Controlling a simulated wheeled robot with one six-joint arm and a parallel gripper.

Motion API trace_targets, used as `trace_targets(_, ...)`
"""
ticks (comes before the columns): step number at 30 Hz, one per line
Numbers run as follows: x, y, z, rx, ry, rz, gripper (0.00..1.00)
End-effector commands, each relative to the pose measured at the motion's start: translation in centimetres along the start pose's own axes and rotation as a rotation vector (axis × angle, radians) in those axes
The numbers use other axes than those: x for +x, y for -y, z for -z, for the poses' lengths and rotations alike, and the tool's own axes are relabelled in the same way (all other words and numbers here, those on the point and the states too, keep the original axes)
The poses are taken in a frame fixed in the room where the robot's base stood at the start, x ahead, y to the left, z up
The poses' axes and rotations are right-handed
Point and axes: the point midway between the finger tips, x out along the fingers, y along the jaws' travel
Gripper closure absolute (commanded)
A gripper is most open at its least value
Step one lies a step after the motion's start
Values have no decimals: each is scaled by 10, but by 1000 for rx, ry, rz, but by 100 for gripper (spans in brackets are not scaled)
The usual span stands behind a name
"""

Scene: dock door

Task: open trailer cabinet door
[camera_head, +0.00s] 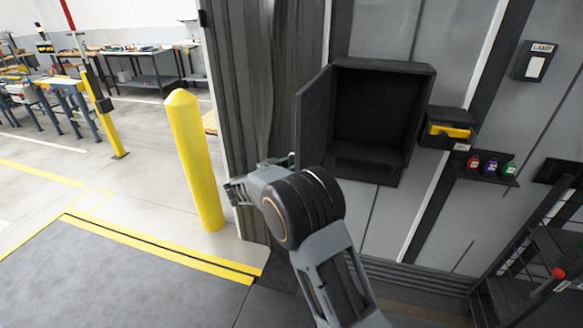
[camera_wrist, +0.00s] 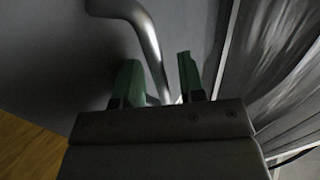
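The dark wall cabinet (camera_head: 425,80) hangs on the grey trailer wall. Its door (camera_head: 314,115) is swung out on the left side, and the dark inside is exposed. My gripper (camera_head: 291,159) is mostly hidden behind my wrist, low beside the door's outer face; only a bit of green finger shows. In the wrist view, my gripper (camera_wrist: 158,72) has its two green fingers spread apart. A bent silver handle (camera_wrist: 148,38) runs down between them, with visible gaps to both fingers. The grey door face lies behind the handle.
A yellow bollard (camera_head: 196,155) stands left of the dark ribbed curtain (camera_head: 245,90). A bin with a yellow item (camera_head: 449,132) and a shelf of small bottles (camera_head: 490,168) are right of the cabinet. A dark rack (camera_head: 540,250) stands at lower right.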

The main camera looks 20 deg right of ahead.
Motion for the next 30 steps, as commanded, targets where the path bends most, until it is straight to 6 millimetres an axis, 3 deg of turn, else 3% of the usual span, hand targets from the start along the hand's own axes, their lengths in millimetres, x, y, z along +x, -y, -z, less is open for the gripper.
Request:
trace_targets(7,-3,0,-1,0,1,1,63)
trace_targets(11,-15,0,-2,1,1,3,63)
trace_targets(24,-101,0,-1,3,0,3,63)
trace_targets(30,-127,-1,0,1,-1,1,63)
